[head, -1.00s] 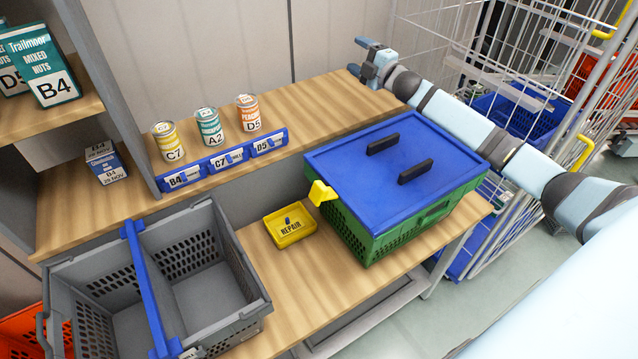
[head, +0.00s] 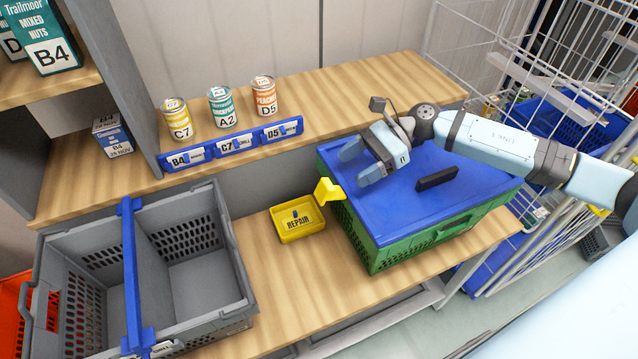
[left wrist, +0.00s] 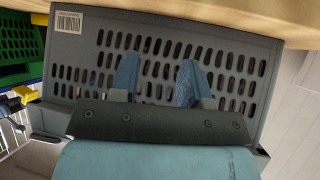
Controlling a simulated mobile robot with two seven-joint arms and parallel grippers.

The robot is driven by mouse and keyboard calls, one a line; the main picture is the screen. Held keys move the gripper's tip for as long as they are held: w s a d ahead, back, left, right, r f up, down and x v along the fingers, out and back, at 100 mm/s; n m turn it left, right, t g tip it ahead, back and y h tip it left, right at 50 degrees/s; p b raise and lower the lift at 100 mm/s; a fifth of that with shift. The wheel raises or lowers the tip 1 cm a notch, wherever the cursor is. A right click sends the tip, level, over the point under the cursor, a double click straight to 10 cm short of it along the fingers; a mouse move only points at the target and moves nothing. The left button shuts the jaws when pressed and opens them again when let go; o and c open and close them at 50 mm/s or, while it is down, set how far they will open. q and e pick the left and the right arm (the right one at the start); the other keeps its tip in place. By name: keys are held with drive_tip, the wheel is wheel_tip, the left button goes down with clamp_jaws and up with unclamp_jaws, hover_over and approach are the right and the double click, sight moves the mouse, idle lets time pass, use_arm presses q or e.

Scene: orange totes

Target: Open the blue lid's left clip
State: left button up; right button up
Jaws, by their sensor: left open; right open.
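The blue lid (head: 470,192) covers the green crate (head: 385,255) on the wooden bench in the head view. The yellow left clip (head: 328,190) sits at the lid's left edge and juts outward and up; I cannot tell whether it is latched. My right gripper (head: 356,165) is open and empty over the lid's left part, its fingers pointing left, just right of and above the clip. It hides one of the lid's two black handles. My left gripper (left wrist: 157,78) is open and empty in front of a grey perforated wall in the left wrist view.
A yellow REPAIR tray (head: 299,224) lies left of the crate. A grey tote (head: 235,285) with a blue bar (head: 132,270) stands at the left. Cans and a blue label rail (head: 233,147) are on the back shelf. A wire cage (head: 585,60) stands at the right.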

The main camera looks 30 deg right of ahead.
sight(325, 183)
drive_tip(key=p+x, duration=0.2)
drive_tip(key=x, duration=0.7)
drive_tip(key=c, duration=0.9)
drive_tip(key=shift+f+b, duration=0.1)
drive_tip(key=shift+b, duration=0.25)
drive_tip(key=y+b, duration=0.1)
drive_tip(key=b, duration=0.2)
drive_tip(key=shift+d, duration=0.2)
drive_tip(key=shift+r+y+b, duration=0.3)
drive_tip(key=shift+b, duration=0.2)
drive_tip(key=shift+c, duration=0.2)
drive_tip(key=shift+r, duration=0.15)
